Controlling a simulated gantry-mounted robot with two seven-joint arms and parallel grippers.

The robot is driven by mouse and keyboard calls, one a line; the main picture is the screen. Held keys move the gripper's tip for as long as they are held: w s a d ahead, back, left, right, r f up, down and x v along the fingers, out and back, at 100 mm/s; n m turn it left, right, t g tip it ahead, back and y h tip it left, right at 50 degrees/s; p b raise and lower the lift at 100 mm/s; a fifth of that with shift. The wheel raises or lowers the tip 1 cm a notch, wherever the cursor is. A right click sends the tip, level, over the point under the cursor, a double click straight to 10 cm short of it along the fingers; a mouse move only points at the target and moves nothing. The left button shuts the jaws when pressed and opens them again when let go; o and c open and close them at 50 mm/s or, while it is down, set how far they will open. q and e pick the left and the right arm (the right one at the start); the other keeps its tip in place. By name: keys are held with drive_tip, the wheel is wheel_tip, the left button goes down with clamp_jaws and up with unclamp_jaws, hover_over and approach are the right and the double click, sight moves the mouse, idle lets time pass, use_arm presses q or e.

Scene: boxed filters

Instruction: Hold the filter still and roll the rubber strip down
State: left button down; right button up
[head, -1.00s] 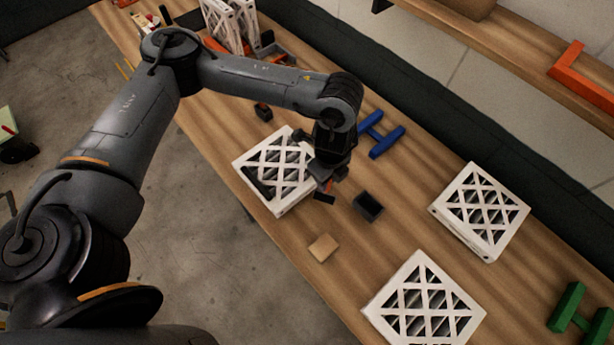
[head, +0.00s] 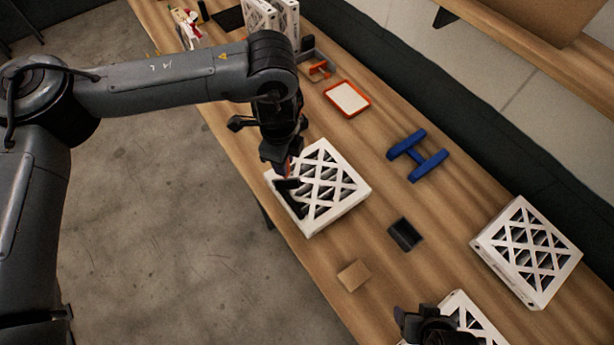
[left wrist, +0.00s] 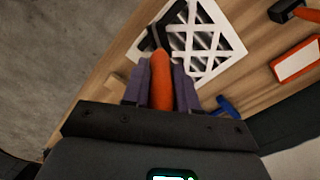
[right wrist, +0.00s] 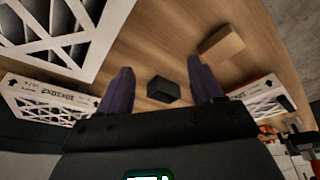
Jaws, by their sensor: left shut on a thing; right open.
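A white filter (head: 345,206) with a lattice face lies flat near the table's front edge; it also shows in the left wrist view (left wrist: 222,40). My left gripper (head: 284,172) is over its left side, shut on the orange handle (left wrist: 161,75) of a tool with a dark forked head (left wrist: 157,36). The head is over the filter; whether it touches cannot be told. A dark band lies along the filter's left side; I cannot tell strip from tool. My right gripper (head: 425,322) is open and empty at the bottom of the head view; its fingers show in the right wrist view (right wrist: 160,88).
A small black open box (head: 405,234) and a tan block (head: 353,275) lie right of the filter. A blue H-shaped piece (head: 418,155) and an orange-rimmed tray (head: 348,98) lie behind. Other filters lie at right (head: 527,252) and bottom (head: 470,312); upright ones (head: 270,18) stand at the back.

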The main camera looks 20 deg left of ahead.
drive_tip(key=shift+o, duration=0.7)
drive_tip(key=shift+w+a+f, duration=0.1)
drive_tip(key=shift+w, duration=0.15)
drive_tip(key=m+t+y, duration=0.2)
drive_tip(key=t+y, duration=0.3)
drive_tip(key=y, duration=0.6)
approach(336, 217)
drive_tip(key=w+a+r, duration=0.1)
drive_tip(key=w+a, duration=0.1)
drive_tip(key=w, duration=0.2)
drive_tip(key=r+m+g+y, duration=0.2)
drive_tip(key=m+g+y, duration=0.15)
drive_tip(key=y, duration=0.25)
drive_tip(key=shift+t, duration=0.25)
wheel_tip(336, 217, down, 7)
drive_tip(key=shift+w+d+f, duration=0.1)
drive_tip(key=x, duration=0.5)
drive_tip(key=shift+a, duration=0.25)
drive_tip(key=shift+x, duration=1)
